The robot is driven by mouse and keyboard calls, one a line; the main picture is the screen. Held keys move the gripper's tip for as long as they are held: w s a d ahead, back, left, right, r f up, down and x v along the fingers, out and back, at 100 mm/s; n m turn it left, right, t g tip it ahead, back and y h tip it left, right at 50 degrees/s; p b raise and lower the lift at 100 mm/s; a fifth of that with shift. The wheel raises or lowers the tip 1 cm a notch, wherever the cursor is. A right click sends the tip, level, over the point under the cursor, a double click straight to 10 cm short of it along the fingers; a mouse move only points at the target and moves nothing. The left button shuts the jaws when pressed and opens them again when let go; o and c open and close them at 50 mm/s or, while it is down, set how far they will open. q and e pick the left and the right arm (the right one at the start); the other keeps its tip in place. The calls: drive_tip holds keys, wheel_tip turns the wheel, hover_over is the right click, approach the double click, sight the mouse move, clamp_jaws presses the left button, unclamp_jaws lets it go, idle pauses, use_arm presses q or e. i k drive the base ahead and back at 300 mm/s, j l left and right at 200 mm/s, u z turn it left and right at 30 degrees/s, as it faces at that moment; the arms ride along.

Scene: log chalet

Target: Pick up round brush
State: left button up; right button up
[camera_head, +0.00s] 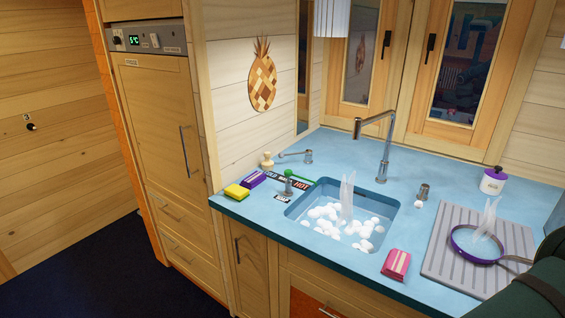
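A small pale wooden brush (267,161) with a rounded knob top stands upright on the blue countertop (230,206), close to the wood-panelled wall and left of the sink. It looks like the round brush, though it is small here and its bristles are hard to make out. A green long-handled tool (297,177), maybe another brush, lies to its right by the sink's back-left corner. Neither of my grippers shows in the head view.
The sink (291,211) holds white foam under a tall tap (385,150). A yellow sponge (236,192) and a purple box (253,180) sit in front of the brush. At right are a pink packet (396,264), a grey drainboard (437,262) and a pan (476,258).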

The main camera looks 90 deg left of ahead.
sight(267, 164)
drive_tip(key=u, duration=3.05)
drive_tip(key=z, duration=0.9)
drive_tip(key=i+j+z, duration=0.15)
drive_tip(key=j, duration=0.4)
drive_tip(key=j+z, duration=0.15)
drive_tip(key=j, duration=0.45)
